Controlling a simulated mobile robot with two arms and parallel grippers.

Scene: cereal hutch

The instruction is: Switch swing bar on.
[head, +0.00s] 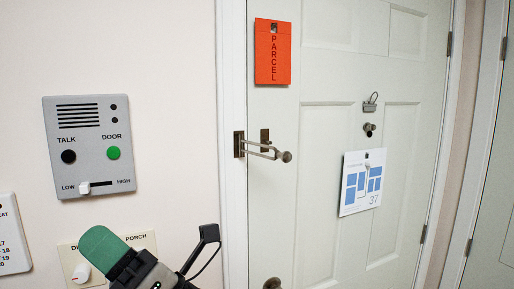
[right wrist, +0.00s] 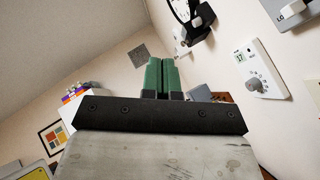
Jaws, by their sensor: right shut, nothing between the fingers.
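The swing bar (head: 262,150) is a metal loop at the door's left edge. It reaches rightward from a dark plate (head: 239,144) on the white door frame and ends in a round knob. A second small plate (head: 264,137) is on the door just behind the bar. I cannot tell whether the bar touches this door plate. My right gripper (head: 98,243) has green fingers and is at the lower left in the head view, apart from the bar. In the right wrist view its fingers (right wrist: 162,76) are together and empty. My left gripper is not in view.
The pale door (head: 325,110) carries an orange parcel tag (head: 273,52), a calendar sheet (head: 362,182) and a low knob (head: 272,283). A thermostat (right wrist: 258,70) shows in the wrist view.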

